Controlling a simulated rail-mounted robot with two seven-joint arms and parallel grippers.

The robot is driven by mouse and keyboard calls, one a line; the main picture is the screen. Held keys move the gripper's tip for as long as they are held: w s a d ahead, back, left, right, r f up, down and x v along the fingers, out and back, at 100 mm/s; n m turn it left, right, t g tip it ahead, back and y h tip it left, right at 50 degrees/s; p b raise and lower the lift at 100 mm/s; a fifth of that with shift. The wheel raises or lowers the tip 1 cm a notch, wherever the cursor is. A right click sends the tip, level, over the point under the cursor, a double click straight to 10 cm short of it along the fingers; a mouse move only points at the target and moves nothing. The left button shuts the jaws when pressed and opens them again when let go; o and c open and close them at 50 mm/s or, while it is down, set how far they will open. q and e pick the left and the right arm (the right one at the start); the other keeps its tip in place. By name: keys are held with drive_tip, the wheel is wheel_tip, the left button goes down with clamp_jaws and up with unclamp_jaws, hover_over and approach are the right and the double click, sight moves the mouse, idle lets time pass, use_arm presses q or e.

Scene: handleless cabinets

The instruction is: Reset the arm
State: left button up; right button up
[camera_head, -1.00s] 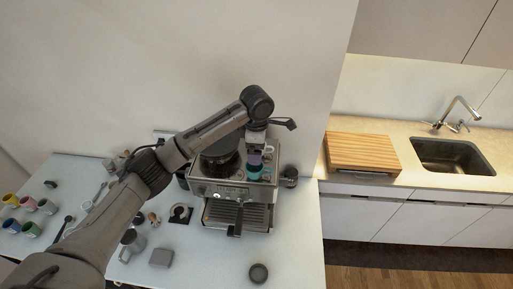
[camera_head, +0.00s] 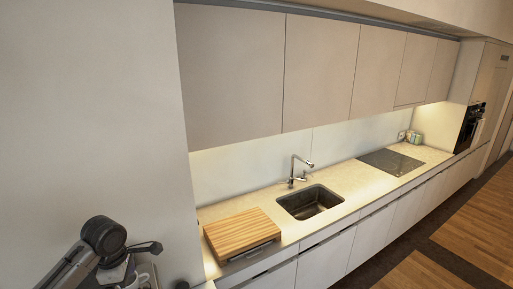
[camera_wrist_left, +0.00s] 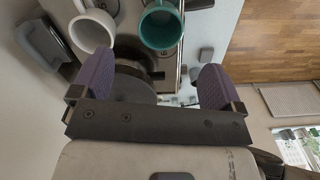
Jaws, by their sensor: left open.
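My left arm comes into the head view at the lower left corner, with its elbow-like dark joint (camera_head: 104,235) against the pale wall. The left gripper (camera_wrist_left: 155,75) shows in the left wrist view with its two purple fingers wide apart. Nothing is clasped between them. A white mug (camera_wrist_left: 92,28) and a teal mug (camera_wrist_left: 160,27) lie just beyond the fingers at the top of the wrist view. A dark round part (camera_wrist_left: 132,82) shows between the fingers. My right gripper is in neither view.
In the head view, a wooden board (camera_head: 241,233) lies on the counter (camera_head: 345,190), beside a sink (camera_head: 310,202) with a tap (camera_head: 294,172). A black hob (camera_head: 391,162) is farther right. Closed upper cabinets (camera_head: 320,75) hang above. Wooden floor (camera_head: 478,225) is clear at right.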

use_arm(q)
drive_tip(key=w+d+r+m+t+y, duration=0.15)
drive_tip(key=r+m+t, duration=0.35)
drive_tip(key=m, duration=0.6)
drive_tip(key=w+d+r+m+t+y, duration=0.1)
drive_tip(key=w+d+r+m+t, duration=0.15)
drive_tip(key=r+m, duration=0.65)
drive_tip(key=s+d+m+t, duration=0.4)
drive_tip(key=d+m+t, duration=0.1)
drive_tip(key=d+m, duration=0.25)
drive_tip(key=s+d+f+n+g+h, duration=0.1)
drive_tip(key=s+f+g, duration=0.3)
drive_tip(key=s+f, duration=1.3)
drive_tip(key=s+d+f+n+g+h, duration=0.1)
drive_tip(key=s+f+g, duration=0.3)
drive_tip(key=s+f, duration=1.3)
drive_tip(key=shift+s+d+f+n+h, duration=0.35)
drive_tip(key=shift+s+d+n, duration=0.35)
drive_tip(key=shift+s+n, duration=0.2)
